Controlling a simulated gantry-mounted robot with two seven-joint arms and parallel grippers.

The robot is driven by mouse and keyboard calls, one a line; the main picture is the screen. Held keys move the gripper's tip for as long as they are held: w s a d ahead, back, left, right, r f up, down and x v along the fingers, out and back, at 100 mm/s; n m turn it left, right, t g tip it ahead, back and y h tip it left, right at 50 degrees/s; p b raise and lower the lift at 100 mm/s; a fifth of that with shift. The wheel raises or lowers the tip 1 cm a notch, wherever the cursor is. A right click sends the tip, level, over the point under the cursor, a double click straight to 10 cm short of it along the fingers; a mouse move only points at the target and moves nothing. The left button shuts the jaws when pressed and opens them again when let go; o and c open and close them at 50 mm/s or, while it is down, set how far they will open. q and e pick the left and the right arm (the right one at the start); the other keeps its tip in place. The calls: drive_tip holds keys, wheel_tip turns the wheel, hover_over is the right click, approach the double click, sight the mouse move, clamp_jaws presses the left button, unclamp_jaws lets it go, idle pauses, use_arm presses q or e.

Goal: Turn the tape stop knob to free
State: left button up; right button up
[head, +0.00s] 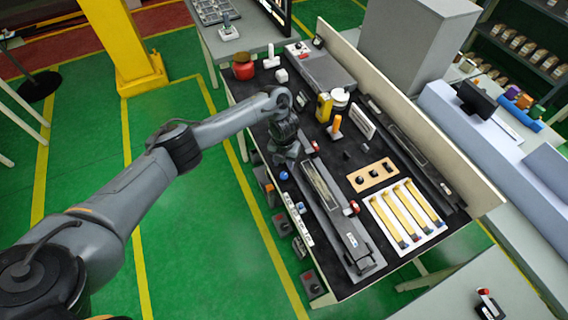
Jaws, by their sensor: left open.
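My left arm reaches in from the left, and my left gripper (287,158) points down over the near-left edge of the dark workbench (335,165). Its jaws are open, and I see nothing between them; the fingertips are small and partly hidden by the wrist. I cannot tell which part is the tape stop knob. A blue round knob (284,175) sits just below the gripper in the picture. A red-and-dark knob (353,208) is at the side of a long grey fixture (322,188). My right gripper is out of view.
A white tray (431,229) with yellow strips and a tan board (359,183) with dark knobs lie at right. An orange-handled tool (336,125) stands upright near the middle. Several switch boxes (281,223) line the near edge. A pale panel (470,188) bounds the back.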

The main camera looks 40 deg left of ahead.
use_arm(q)
drive_tip(key=shift+r+p, duration=0.7)
drive_tip(key=shift+r, duration=0.95)
drive_tip(key=shift+s+f, duration=0.1)
